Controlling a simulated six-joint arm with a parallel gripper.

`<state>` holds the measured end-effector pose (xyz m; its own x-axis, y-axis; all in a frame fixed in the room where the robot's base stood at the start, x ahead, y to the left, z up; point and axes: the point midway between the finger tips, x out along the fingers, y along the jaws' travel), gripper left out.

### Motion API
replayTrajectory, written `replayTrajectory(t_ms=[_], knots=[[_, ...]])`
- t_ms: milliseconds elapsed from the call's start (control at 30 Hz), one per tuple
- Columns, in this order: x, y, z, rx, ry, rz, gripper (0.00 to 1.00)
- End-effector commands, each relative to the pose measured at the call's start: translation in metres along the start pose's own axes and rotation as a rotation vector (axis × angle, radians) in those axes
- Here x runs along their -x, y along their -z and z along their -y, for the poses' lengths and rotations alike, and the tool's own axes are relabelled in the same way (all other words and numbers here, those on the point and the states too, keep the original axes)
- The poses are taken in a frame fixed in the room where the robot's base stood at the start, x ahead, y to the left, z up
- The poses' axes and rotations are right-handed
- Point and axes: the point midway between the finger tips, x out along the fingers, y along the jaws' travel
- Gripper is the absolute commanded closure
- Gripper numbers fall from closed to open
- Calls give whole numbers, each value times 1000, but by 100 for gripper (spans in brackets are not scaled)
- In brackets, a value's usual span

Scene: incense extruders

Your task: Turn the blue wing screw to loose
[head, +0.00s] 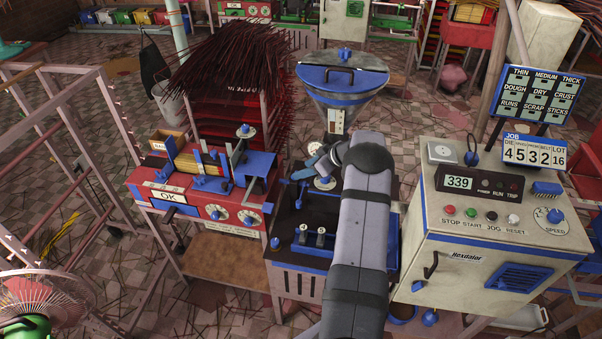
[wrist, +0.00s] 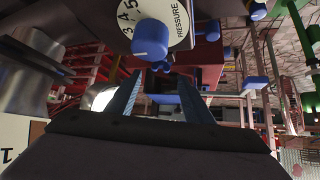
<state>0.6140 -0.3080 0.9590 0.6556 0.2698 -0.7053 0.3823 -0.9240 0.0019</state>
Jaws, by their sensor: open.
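My gripper (head: 303,171) is at the end of the grey arm, beside the hopper machine in the middle. In the wrist view its two blue fingers (wrist: 160,84) stand apart with nothing between them. A small blue part (wrist: 162,67) shows just past the fingertips; it may be the blue wing screw, but it is too small to tell. A larger blue knob (wrist: 150,38) sits on the white pressure dial (wrist: 180,22), above and nearer than the fingertips. In the head view my arm hides part of the machine.
The metal hopper (head: 343,92) with a blue lid stands behind my gripper. A red machine (head: 190,203) with dials is at left, and a cream control cabinet (head: 490,245) at right. Dark sticks (head: 222,65) fill a rack behind.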

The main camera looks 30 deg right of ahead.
Motion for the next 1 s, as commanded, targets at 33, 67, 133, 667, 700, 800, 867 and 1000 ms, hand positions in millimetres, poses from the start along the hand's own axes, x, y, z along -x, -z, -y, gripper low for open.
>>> replayTrajectory(t_ms=[33,67,133,667,700,800,867,1000], knots=[[5,-1,0,1,-1,-1,53],[9,0,-1,1,-1,-1,53],[15,0,0,1,-1,-1,53],[25,1,0,2,1,0,67],[24,1,0,5,0,1,72],[18,5,2,25,-6,7,72],[10,10,3,50,-15,14,72],[-14,31,8,152,-55,38,72]])
